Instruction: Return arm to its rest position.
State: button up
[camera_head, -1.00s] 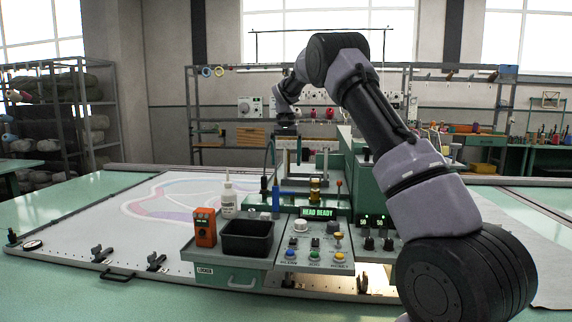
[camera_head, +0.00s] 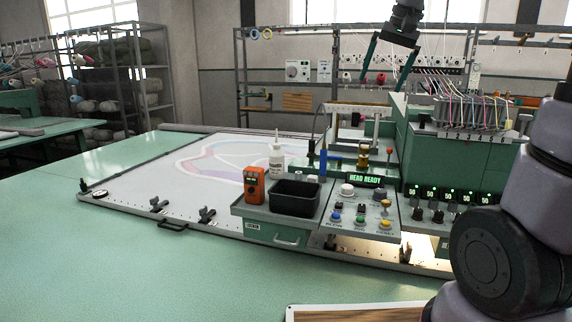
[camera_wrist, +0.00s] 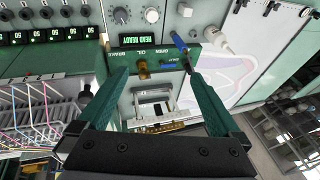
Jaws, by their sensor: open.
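My gripper (camera_head: 389,66) is in the upper part of the head view, raised above and behind the tufting machine, with its two green fingers spread and pointing down. In the wrist view my gripper (camera_wrist: 166,88) is open with nothing between its fingers; the machine shows beyond them. Part of my arm (camera_head: 500,250) fills the right edge of the head view, and its middle links are out of frame.
The tufting machine (camera_head: 440,155) has a lit "HEAD READY" display (camera_head: 366,179), threads and knobs. The green table (camera_head: 130,250) is clear at the front left.

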jog(key=s+f+t, duration=0.1)
jog(key=s+f, duration=0.1)
jog(key=s, duration=0.7)
jog(key=s+f+t, duration=0.2)
jog(key=s+f, duration=0.1)
jog(key=s, duration=0.6)
jog(key=shift+s+d, duration=0.4)
dwell(0.3)
